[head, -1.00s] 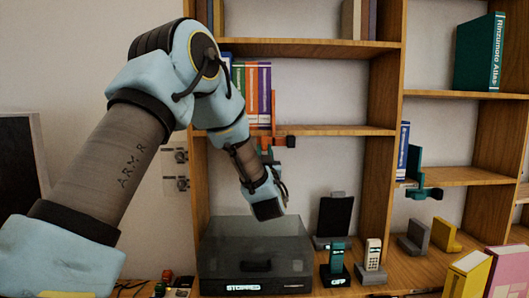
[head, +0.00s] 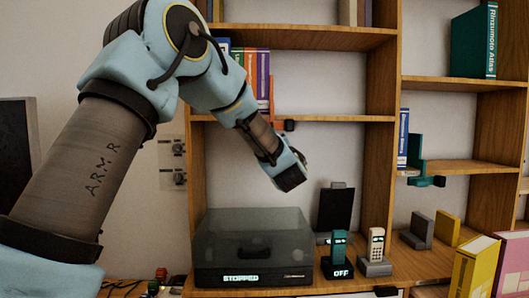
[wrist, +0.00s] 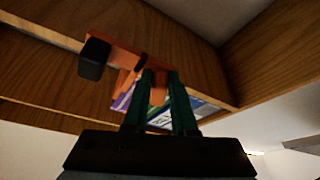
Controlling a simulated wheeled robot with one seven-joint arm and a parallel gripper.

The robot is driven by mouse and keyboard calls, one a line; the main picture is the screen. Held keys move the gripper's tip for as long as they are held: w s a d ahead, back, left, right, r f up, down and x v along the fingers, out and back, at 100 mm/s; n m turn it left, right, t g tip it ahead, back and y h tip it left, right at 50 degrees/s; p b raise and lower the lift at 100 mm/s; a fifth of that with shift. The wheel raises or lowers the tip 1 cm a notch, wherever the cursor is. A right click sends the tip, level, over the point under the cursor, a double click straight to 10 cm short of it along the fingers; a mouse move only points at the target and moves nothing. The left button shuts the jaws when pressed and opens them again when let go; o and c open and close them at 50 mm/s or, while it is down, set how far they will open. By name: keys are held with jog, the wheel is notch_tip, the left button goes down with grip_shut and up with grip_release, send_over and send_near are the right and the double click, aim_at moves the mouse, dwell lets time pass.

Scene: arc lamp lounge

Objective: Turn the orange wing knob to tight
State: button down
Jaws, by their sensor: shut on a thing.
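An orange bookend clamp (head: 271,95) stands beside books at the shelf edge, with a black block (head: 289,125) beneath it. In the wrist view the orange bracket (wrist: 122,50) and black block (wrist: 95,58) are under the shelf board. Orange wing-like parts (wrist: 127,80) hang beside the left finger. My gripper (wrist: 160,73) has two dark green fingers pointing up at the orange clamp, a narrow gap between them. It is shut on what seems to be the orange wing knob, mostly hidden at the fingertips. In the head view, my arm hides the fingers.
Below stands a dark lidded box (head: 252,250) reading "STOPPED". A green handset (head: 338,255) on a base reading "OFF" and a pale handset (head: 376,250) stand to its right. Yellow (head: 474,268) and pink books are at the lower right. Wooden shelf boards are close around my gripper.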

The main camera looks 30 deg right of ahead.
jog(key=n+b, duration=0.1)
jog(key=n+y+b, duration=0.1)
jog(key=n+b, duration=0.1)
jog(key=n, duration=0.1)
jog(key=shift+s+d+f+y, duration=0.15)
jog(key=shift+d+y, duration=0.1)
jog(key=shift+y, duration=0.15)
jog(key=n+b, duration=0.1)
jog(key=n+y+b, duration=0.1)
jog(key=n, duration=0.1)
jog(key=shift+d+r+g+y+b, duration=0.15)
jog(key=shift+r+g+y+b, duration=0.15)
jog(key=shift+r+g+b, duration=0.1)
jog(key=shift+s+d+r+n+g+y+b, duration=0.1)
jog(key=shift+r+n+g+y+b, duration=0.25)
jog(key=shift+n, duration=0.95)
jog(key=shift+w+r+n+g+y+b, duration=0.15)
jog(key=shift+n+g+b, duration=0.3)
jog(key=shift+n, duration=0.85)
jog(key=shift+s+d+r+n+g+y+b, duration=0.1)
jog(key=shift+s+r+n+g+y+b, duration=0.2)
jog(key=shift+n, duration=1)
jog(key=shift+w, duration=0.15)
jog(key=c, duration=0.7)
grip_release()
